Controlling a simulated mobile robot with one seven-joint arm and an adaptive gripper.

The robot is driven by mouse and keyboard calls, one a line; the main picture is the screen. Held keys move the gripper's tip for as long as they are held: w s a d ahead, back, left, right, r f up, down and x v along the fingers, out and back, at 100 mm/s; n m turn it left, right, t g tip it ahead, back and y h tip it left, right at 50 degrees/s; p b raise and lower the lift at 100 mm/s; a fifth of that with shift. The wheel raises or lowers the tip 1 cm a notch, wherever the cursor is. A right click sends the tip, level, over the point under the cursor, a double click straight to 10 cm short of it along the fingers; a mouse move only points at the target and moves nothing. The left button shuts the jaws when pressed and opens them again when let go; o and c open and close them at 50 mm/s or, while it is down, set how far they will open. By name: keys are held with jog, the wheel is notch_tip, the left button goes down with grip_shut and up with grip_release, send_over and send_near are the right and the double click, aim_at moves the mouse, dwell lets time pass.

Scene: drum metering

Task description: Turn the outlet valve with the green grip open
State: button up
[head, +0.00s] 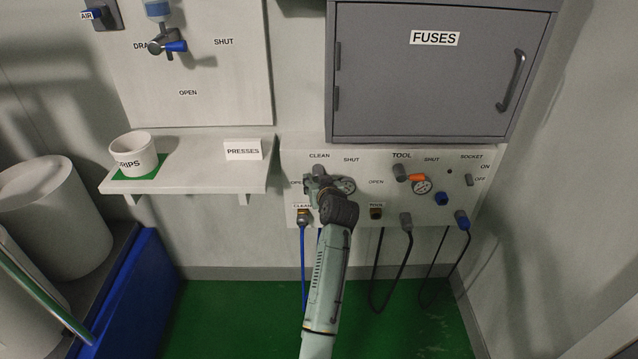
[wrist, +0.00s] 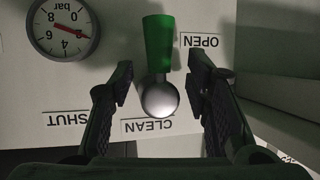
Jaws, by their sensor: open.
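The outlet valve with the green grip (wrist: 158,42) shows in the wrist view, where the panel lettering is upside down. Its round metal hub (wrist: 160,100) is by the CLEAN label (wrist: 148,125). The grip points straight up in that picture, away from CLEAN, with the OPEN label (wrist: 200,41) beside it and the SHUT label (wrist: 68,118) on the opposite side of the hub. My gripper (wrist: 162,72) is open, one finger on each side of the valve, with gaps visible. In the head view, my gripper (head: 320,182) covers most of this valve and hides its green grip.
A pressure gauge (wrist: 66,29) sits beside the valve. The TOOL valve with an orange grip (head: 415,178) is farther right on the panel. The FUSES cabinet (head: 430,85) overhangs above. A shelf (head: 190,178) with a white cup (head: 134,155) is at left. Hoses (head: 303,265) hang below.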

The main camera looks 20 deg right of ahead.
jog(key=d+v, duration=0.1)
jog(key=v, duration=1.1)
jog(key=shift+a, duration=0.4)
jog(key=shift+r, duration=0.1)
